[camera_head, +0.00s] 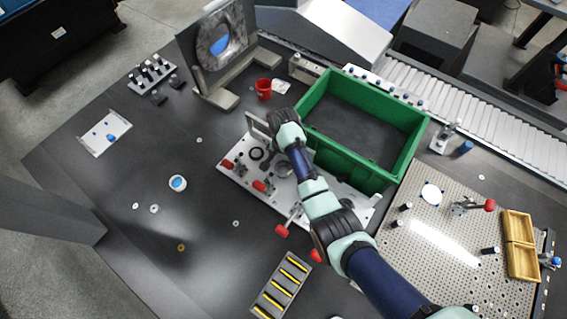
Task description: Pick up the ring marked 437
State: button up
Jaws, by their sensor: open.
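I cannot read the number 437 on any ring. A dark ring (256,154) lies on the light fixture plate (233,171). Small flat rings lie on the dark table at left: a pale one (154,209), another pale one (135,206) and a brassy one (181,248). My gripper (266,160) is over the fixture plate, just right of the dark ring. Its fingers are small and partly hidden by my wrist; it appears open, with nothing seen between them.
A green bin (345,167) stands directly right of my gripper. Red-handled clamps (260,186) rise from the plate. A red cup (264,89) stands behind it. A perforated plate (440,235) is at right.

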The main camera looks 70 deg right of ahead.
aim_at(283, 170)
notch_tip(283, 170, down, 6)
jog(key=shift+d+r+b, duration=0.1)
jog(key=shift+r+b, duration=0.15)
jog(key=shift+b, duration=0.85)
jog(key=shift+w, duration=0.1)
jog(key=shift+c, duration=0.2)
jog(key=shift+r, duration=0.1)
jog(key=c, duration=1.6)
